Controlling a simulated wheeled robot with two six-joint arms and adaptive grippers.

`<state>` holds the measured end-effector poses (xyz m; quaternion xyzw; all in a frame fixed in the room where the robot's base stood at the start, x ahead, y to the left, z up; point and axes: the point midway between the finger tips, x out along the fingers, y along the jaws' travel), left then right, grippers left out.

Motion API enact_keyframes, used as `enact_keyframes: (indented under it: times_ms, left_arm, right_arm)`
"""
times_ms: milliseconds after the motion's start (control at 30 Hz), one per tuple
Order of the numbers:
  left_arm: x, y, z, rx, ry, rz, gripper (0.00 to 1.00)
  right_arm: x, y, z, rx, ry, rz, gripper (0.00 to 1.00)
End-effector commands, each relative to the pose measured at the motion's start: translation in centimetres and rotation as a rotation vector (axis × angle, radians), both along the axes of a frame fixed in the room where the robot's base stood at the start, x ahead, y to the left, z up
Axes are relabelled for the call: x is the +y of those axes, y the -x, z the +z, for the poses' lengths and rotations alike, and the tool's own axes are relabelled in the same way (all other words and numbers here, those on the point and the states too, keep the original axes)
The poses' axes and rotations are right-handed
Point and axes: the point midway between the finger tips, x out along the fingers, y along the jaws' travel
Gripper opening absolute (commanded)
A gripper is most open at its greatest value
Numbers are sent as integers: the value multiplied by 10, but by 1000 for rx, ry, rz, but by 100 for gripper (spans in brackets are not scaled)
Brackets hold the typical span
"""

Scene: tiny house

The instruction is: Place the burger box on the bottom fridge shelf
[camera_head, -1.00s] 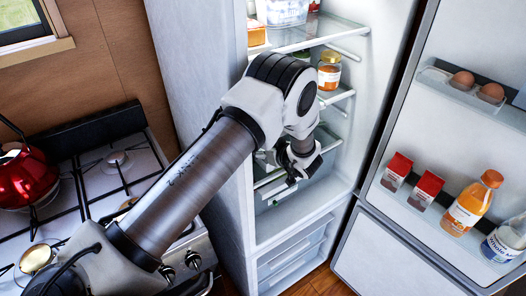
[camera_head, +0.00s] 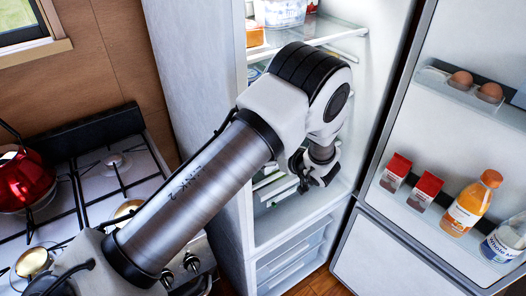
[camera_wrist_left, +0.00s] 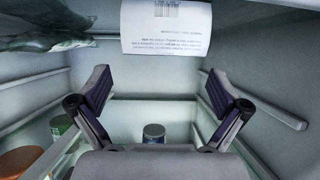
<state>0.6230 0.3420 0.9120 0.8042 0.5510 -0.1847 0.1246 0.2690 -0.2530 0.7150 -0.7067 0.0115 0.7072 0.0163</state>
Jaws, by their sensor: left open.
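My left gripper (camera_head: 308,178) is inside the fridge, low in the compartment and mostly hidden by my arm in the head view. In the left wrist view its two fingers (camera_wrist_left: 161,100) stand wide apart with nothing between them. A white panel with a barcode and printed text (camera_wrist_left: 166,28) shows at the top of that view, beyond the fingers; I cannot tell if it is the burger box. No burger box can be clearly identified in the head view. The bottom fridge shelf (camera_head: 290,224) is partly visible below my gripper. My right gripper is not in view.
A green-and-white item (camera_head: 275,187) lies left of my gripper. A dark-lidded jar (camera_wrist_left: 154,133) and an orange lid (camera_wrist_left: 18,160) show low in the wrist view. The upper shelf (camera_head: 315,38) is above my arm. The open fridge door (camera_head: 440,110) holds eggs, cartons and bottles.

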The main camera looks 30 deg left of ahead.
Motion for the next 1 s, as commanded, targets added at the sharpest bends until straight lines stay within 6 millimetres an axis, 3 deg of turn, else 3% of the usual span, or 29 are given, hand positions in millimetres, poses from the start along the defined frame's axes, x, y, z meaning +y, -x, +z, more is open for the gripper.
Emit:
enact_keyframes:
  times_ms: [133, 300, 1000]
  left_arm:
    - [-31, 11, 16, -3, -3, -4, 100]
    - [-47, 18, 24, 0, -1, 0, 100]
    - [-48, 19, 25, 0, 0, 1, 100]
  right_arm:
    - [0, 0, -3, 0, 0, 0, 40]
    - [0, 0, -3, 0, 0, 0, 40]
    - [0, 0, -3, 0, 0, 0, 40]
